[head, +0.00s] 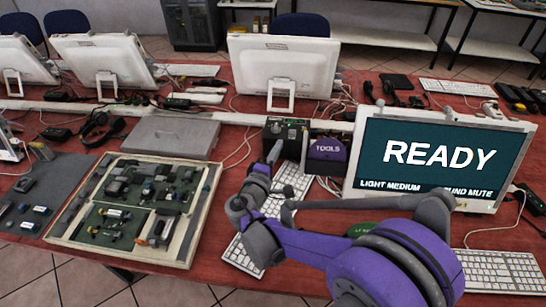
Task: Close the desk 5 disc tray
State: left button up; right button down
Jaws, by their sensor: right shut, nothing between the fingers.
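A small dark box-shaped unit (293,125) with small lights or buttons on its front stands on the red desk, left of the large READY monitor (440,158). I cannot make out a disc tray or a desk number on it. My right gripper (275,148) is shut and empty, its slim grey fingers pointing up and away in front of the unit. The fingers and wrist hide the unit's lower front, and I cannot tell whether they touch it. My left gripper is not in view.
A board of parts (60,222), a grey closed case (172,136) and headphones (101,124) fill the left. Cables run between the monitors.

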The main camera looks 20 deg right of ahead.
jog(key=d, duration=0.6)
jog(key=shift+w+d, duration=0.15)
jog(key=shift+w, duration=0.2)
send_over(338, 165)
jog(key=shift+w+d, duration=0.15)
jog(key=shift+d, duration=0.2)
